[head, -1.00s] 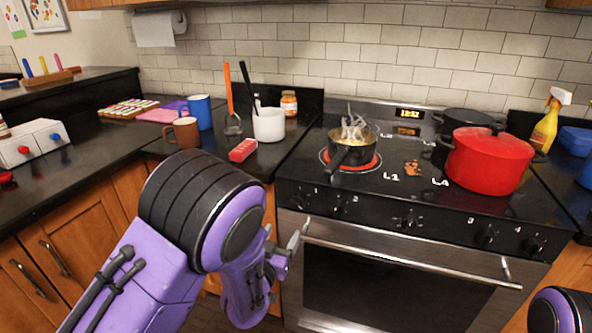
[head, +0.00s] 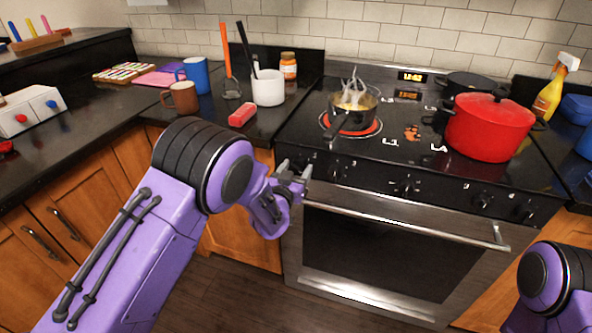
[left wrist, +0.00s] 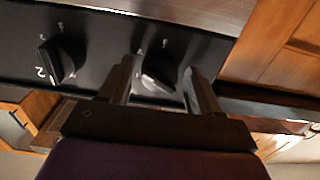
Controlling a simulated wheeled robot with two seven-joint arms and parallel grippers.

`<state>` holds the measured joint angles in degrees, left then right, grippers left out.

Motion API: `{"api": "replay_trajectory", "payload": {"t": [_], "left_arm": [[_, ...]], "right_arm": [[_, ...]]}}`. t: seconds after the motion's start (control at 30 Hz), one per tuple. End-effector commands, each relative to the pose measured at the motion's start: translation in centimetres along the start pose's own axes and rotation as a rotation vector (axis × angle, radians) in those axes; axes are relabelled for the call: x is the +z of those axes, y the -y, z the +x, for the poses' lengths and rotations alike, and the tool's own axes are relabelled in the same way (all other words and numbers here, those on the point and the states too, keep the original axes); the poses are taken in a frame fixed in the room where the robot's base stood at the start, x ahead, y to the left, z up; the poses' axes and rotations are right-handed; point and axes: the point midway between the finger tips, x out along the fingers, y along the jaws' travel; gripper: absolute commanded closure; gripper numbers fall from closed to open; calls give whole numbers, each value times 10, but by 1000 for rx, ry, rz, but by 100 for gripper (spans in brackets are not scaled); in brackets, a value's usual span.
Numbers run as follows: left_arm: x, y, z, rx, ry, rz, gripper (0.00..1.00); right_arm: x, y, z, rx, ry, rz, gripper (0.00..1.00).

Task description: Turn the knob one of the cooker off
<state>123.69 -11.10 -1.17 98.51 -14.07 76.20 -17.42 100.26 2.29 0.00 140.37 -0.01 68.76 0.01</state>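The cooker (head: 385,262) stands in the middle right with a row of black knobs on its front panel. In the left wrist view, knob one (left wrist: 158,80) lies between the two spread fingers of my left gripper (left wrist: 160,66). A gap shows on each side of the knob. Knob two (left wrist: 64,60), marked 2, is to its left there. In the head view my left gripper (head: 292,172) is at the left end of the panel and largely covers knob one. Knob two (head: 335,172) shows just right of it. My right gripper is out of view.
A steaming pan (head: 352,116) sits on a glowing red burner, its handle pointing towards the front left. A red pot (head: 490,128) stands on the right. The oven handle (head: 400,226) sticks out below the knobs. Mugs and a utensil pot (head: 268,88) stand on the left counter.

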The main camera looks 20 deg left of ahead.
Motion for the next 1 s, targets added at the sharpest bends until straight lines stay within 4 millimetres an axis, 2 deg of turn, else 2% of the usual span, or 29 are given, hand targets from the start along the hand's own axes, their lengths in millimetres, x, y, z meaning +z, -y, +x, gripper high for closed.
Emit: {"api": "replay_trajectory", "payload": {"t": [0.03, 0.1, 0.13, 0.57, 1.0], "left_arm": [[0, 0, 0, 0, 0, 0, 55], [0, 0, 0, 0, 0, 0, 78], [0, 0, 0, 0, 0, 0, 85], [0, 0, 0, -1, 0, -77, 85], [0, -1, 0, -1, 0, -444, 85]], "right_arm": [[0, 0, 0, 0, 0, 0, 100], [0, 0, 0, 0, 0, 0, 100], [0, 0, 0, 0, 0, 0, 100], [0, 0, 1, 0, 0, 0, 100], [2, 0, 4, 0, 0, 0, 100]]}}
